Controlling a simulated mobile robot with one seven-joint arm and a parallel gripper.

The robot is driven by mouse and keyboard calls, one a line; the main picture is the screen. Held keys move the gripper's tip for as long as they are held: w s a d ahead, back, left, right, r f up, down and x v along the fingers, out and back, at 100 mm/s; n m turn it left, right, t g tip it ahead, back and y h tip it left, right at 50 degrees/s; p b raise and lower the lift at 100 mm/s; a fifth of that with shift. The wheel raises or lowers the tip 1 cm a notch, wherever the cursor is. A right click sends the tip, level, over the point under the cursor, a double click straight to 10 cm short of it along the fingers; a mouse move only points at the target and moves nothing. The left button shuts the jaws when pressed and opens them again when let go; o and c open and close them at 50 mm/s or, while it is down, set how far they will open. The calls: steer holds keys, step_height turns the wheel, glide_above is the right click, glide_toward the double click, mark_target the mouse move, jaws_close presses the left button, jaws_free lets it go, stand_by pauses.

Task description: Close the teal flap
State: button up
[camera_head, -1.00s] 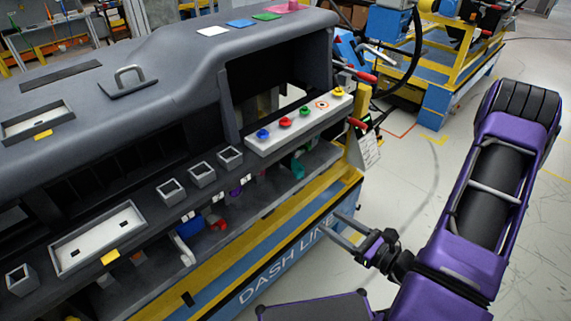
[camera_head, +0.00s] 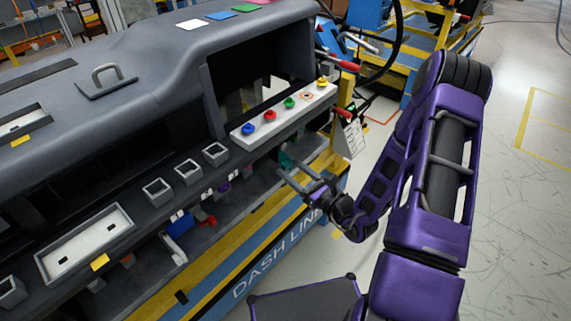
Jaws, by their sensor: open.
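A small teal part (camera_head: 285,158), which looks like the teal flap, shows under the front ledge of the dashboard, below the button strip. It is partly hidden, and I cannot tell how far the flap stands open. My gripper (camera_head: 288,169) is open and empty, with its two fingers pointing left toward the dashboard front. The fingertips overlap the area just below the teal part in the picture. I cannot tell whether they touch it.
The white button strip (camera_head: 288,112) with several coloured buttons lies above my gripper. Grey square sockets (camera_head: 187,171) and a white tray (camera_head: 88,243) line the ledge to the left. A red-handled lever (camera_head: 207,221) sticks out below. Open floor (camera_head: 520,215) lies at right.

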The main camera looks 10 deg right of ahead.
mark_target(288, 167)
steer(key=shift+x, duration=1.55)
steer(key=shift+c, duration=0.2)
jaws_close()
